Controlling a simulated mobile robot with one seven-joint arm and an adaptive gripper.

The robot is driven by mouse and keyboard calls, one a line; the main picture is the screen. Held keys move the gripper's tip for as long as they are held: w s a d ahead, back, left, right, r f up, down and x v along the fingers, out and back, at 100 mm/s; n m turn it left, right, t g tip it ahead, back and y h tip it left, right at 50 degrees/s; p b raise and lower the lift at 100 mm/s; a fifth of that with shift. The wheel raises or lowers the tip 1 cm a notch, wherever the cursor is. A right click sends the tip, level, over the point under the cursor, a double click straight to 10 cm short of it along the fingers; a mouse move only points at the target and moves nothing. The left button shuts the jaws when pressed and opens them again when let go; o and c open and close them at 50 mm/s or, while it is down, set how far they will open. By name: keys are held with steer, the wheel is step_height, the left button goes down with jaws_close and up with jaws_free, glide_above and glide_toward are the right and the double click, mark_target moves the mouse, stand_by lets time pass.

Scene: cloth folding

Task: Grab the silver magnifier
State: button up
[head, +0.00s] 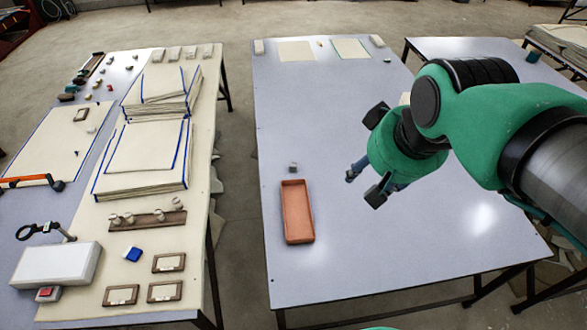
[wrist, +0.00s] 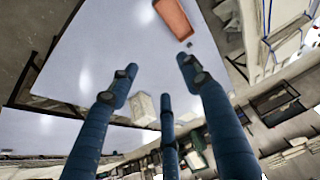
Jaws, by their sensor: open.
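In the head view, a magnifier-like item (head: 40,231) with a dark ring and a paler arm lies on the left table, beside a white box. It is small, and I cannot tell for sure that it is the silver magnifier. My gripper (head: 364,186) is over the middle table, far to the right of that item, and points down and left. In the wrist view, my gripper (wrist: 158,76) has its blue fingers spread with nothing between them. The item cannot be made out in the wrist view.
An orange tray (head: 297,212) and a small grey block (head: 293,168) are on the middle table (head: 400,260), which is otherwise mostly clear. The left table holds a white box (head: 56,264), cloth stacks (head: 143,150), small frames (head: 165,291) and a blue piece (head: 132,254). A floor gap separates the tables.

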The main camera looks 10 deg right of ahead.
steer(key=w+r, duration=0.1)
steer(key=w, duration=0.9)
steer(key=n+g+p, duration=0.2)
steer(key=n+g, duration=0.2)
steer(key=g, duration=0.1)
glide_above(293, 165)
step_height(293, 165, down, 43)
steer(key=shift+w+d+r, duration=0.1)
steer(key=shift+r, duration=0.1)
steer(key=shift+f+b, duration=0.1)
steer(key=shift+b, duration=0.2)
steer(key=shift+f+b, duration=0.35)
steer(key=shift+f, duration=3.85)
